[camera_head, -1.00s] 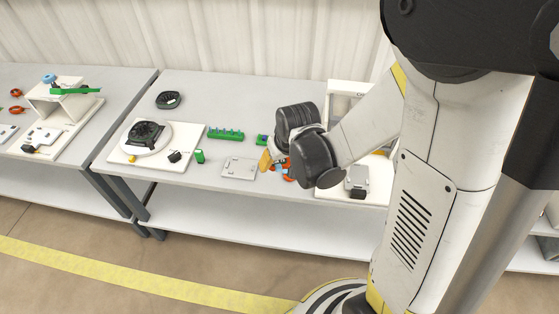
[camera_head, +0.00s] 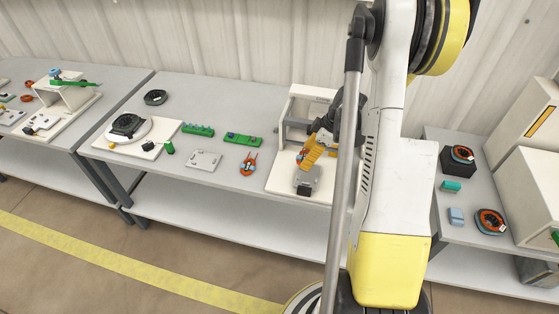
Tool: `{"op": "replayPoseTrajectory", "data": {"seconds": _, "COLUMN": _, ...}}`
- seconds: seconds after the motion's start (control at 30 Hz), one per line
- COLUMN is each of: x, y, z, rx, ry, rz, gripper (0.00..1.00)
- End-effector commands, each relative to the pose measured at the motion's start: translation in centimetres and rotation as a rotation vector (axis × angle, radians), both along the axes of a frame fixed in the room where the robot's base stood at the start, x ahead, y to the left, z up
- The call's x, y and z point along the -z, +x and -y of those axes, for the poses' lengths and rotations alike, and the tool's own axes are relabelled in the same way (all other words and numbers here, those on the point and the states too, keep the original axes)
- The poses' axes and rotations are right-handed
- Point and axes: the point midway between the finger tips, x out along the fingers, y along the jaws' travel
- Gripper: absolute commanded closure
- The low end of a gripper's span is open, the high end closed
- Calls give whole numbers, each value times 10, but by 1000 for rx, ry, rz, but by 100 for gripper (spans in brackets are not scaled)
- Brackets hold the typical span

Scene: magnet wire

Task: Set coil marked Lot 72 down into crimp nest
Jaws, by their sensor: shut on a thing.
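My gripper (camera_head: 308,163), with yellow fingers, reaches down over the white fixture (camera_head: 272,181) on the middle bench. It is shut on a small, mostly hidden thing with an orange part (camera_head: 301,155), which may be the coil. No lot marking is legible, so I cannot confirm it is Lot 72. The fixture has a white frame at its back and a grey block (camera_head: 307,181) with a black front part near its front edge. The fixture may hold the crimp nest; my fingers and arm hide its middle. I cannot tell whether the held thing touches the fixture.
An orange-handled tool (camera_head: 248,166) and a light plate (camera_head: 203,160) lie left of the fixture. Green blocks (camera_head: 243,139) stand behind them. A round black device (camera_head: 129,126) sits further left. My arm blocks the view between benches.

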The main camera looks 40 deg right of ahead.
Motion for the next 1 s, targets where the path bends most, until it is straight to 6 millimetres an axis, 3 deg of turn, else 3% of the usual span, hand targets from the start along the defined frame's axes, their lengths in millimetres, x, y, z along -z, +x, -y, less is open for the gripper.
{"op": "replayPoseTrajectory", "data": {"seconds": 0.2, "x": 4, "y": -8, "z": 18, "rx": -55, "ry": 0, "rz": 1, "gripper": 65}}
{"op": "replayPoseTrajectory", "data": {"seconds": 0.43, "x": 15, "y": -8, "z": 19, "rx": -59, "ry": -2, "rz": 0, "gripper": 65}}
{"op": "replayPoseTrajectory", "data": {"seconds": 1.0, "x": 62, "y": -8, "z": 18, "rx": -58, "ry": -1, "rz": 0, "gripper": 65}}
